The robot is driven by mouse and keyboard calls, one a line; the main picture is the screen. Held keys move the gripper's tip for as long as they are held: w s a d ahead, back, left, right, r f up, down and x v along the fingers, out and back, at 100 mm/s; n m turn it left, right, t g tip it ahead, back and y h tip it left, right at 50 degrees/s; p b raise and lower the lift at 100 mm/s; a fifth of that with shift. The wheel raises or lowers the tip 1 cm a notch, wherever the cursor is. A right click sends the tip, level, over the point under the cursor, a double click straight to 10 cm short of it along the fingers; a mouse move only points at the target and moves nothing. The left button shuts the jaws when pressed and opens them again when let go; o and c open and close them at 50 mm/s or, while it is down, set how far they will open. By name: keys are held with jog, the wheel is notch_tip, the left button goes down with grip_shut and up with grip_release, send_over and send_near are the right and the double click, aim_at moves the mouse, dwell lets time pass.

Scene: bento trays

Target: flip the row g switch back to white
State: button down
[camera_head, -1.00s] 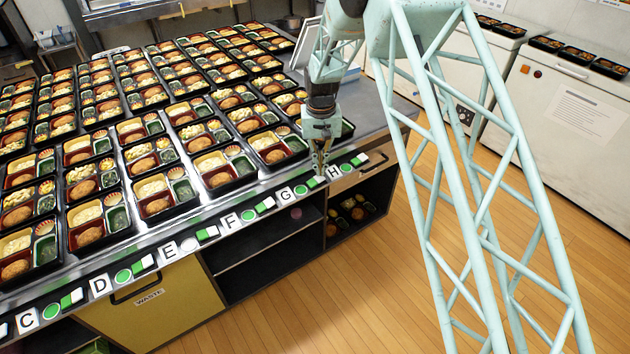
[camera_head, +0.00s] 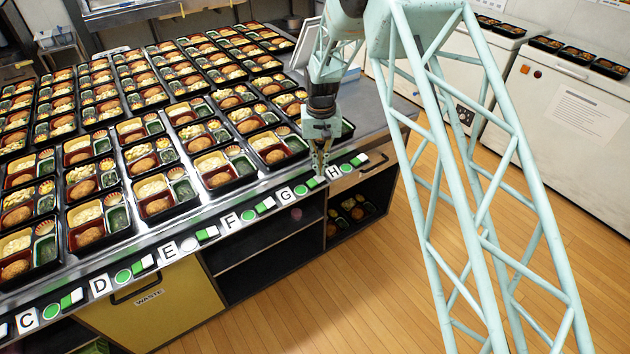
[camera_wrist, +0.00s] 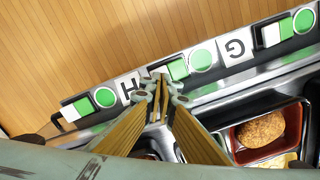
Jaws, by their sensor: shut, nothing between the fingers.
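The row G switch (camera_wrist: 178,68) sits on the rail between the green round lamp of row G (camera_wrist: 201,60) and the H label. Its half nearer the lamp is green; its far half is white and partly hidden by my fingertips. The G label (camera_wrist: 234,47) is white with a black letter. In the head view the row G switch (camera_head: 313,183) is just left of my fingertips. My gripper (camera_head: 320,175) points down at the rail, shut and empty. In the wrist view my gripper (camera_wrist: 160,88) overlaps the switch's white end; I cannot tell whether it touches.
The row H label (camera_head: 333,171) and its green lamp (camera_head: 346,167) are close on the right. The row F switch (camera_head: 264,205) is to the left. The row E lamp (camera_head: 188,244) is white. Filled bento trays (camera_head: 222,174) cover the counter behind the rail. Open floor (camera_head: 370,290) lies in front.

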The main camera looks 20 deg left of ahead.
jog(key=shift+f+b, duration=0.5)
jog(key=shift+f, duration=0.75)
dwell(1.5)
jog(key=shift+r, duration=0.15)
jog(key=shift+r+p, duration=1.3)
jog(key=shift+r, duration=2)
jog(key=shift+r, duration=0.15)
